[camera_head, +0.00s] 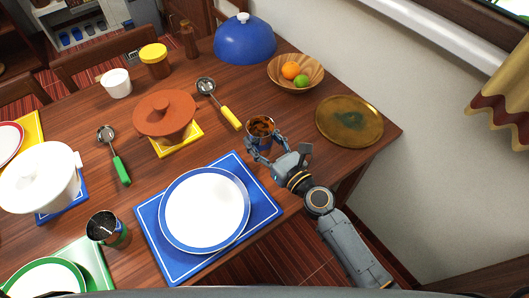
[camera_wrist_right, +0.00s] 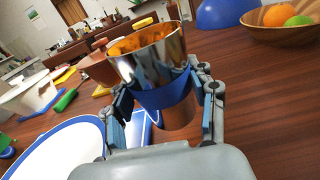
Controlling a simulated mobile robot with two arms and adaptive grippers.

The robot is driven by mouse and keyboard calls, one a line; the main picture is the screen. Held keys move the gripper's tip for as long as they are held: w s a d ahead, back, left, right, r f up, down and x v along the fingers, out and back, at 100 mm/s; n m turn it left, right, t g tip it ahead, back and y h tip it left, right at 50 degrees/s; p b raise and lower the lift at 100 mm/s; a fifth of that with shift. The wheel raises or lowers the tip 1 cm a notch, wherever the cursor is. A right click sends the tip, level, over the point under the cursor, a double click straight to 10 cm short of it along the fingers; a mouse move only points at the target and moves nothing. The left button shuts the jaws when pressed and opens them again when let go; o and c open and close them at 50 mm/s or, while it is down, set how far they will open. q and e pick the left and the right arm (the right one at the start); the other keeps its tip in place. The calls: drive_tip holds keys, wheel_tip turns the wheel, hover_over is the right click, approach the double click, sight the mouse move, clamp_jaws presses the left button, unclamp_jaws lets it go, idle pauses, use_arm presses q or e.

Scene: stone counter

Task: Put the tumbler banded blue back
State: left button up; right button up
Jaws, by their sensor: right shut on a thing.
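The tumbler banded blue (camera_head: 262,126) is a shiny metal cup with a blue band round its middle. It stands upright between the fingers of my right gripper (camera_head: 266,149), just beyond the upper right corner of the blue placemat (camera_head: 272,208). In the right wrist view the fingers press on both sides of the tumbler (camera_wrist_right: 150,58) at its blue band. I cannot tell whether its base touches the table. My left gripper is not in view.
A blue-rimmed plate (camera_head: 205,210) lies on the blue placemat. A second tumbler, banded green (camera_head: 107,229), stands left of it. A yellow-handled ladle (camera_head: 219,103), a brass plate (camera_head: 349,121) and a wooden fruit bowl (camera_head: 295,74) are around the held tumbler.

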sight(265, 147)
drive_tip(key=shift+w+d+f+b, duration=0.25)
drive_tip(key=shift+w+f+b, duration=0.15)
drive_tip(key=shift+f+b, duration=0.25)
wheel_tip(265, 147, down, 3)
drive_tip(key=b, duration=0.2)
drive_tip(key=shift+w+b, duration=0.15)
drive_tip(key=shift+b, duration=0.15)
drive_tip(key=shift+d+f, duration=0.1)
drive_tip(key=shift+f, duration=0.1)
drive_tip(key=o, duration=1.2)
drive_tip(key=shift+o, duration=0.2)
